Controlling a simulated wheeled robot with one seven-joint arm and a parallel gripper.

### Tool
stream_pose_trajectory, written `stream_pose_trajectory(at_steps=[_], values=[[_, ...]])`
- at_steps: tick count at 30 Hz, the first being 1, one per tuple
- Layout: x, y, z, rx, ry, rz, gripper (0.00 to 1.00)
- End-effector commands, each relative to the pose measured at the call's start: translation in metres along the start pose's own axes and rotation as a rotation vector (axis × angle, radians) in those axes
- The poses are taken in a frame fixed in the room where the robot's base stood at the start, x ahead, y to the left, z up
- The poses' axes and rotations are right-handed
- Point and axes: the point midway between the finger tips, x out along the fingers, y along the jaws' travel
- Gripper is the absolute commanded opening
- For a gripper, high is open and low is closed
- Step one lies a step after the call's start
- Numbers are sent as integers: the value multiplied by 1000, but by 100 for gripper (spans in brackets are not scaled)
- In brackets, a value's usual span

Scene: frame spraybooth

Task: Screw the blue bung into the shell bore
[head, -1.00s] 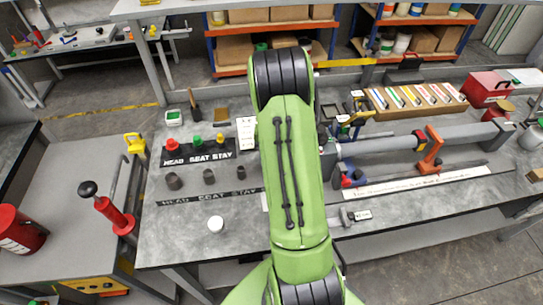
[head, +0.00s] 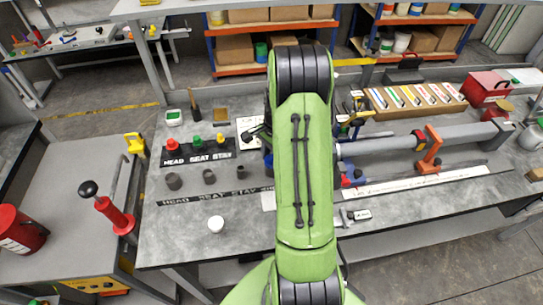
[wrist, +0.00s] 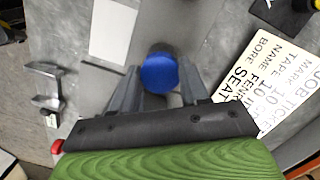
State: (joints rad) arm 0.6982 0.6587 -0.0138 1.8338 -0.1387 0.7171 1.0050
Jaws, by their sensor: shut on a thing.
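The blue bung (wrist: 160,73) shows as a round blue face between the two dark fingers of my gripper (wrist: 158,90) in the wrist view. My gripper is shut on it. In the head view my green arm hides most of the gripper; a bit of blue (head: 267,160) shows at the arm's left edge. The shell appears to be the grey horizontal tube (head: 380,147) on the bench, right of my arm. Its left end is near the arm, and I cannot see into its bore. The bung appears apart from the tube.
A job ticket (wrist: 258,80) lies beside the gripper. An orange clamp (head: 430,150) stands at the tube. A white cup (head: 216,224) stands front left; bench around it is clear.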

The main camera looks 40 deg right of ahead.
Motion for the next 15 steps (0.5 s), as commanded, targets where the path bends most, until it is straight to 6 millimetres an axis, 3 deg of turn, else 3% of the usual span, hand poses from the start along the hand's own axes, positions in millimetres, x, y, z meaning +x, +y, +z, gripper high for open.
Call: stream_pose_trajectory(at_steps=[4, 10, 15], values=[[0, 1, -2, 24, 3, -2, 12], [0, 1, -1, 341, 3, -42, 12], [0, 1, -1, 401, 4, -49, 12]])
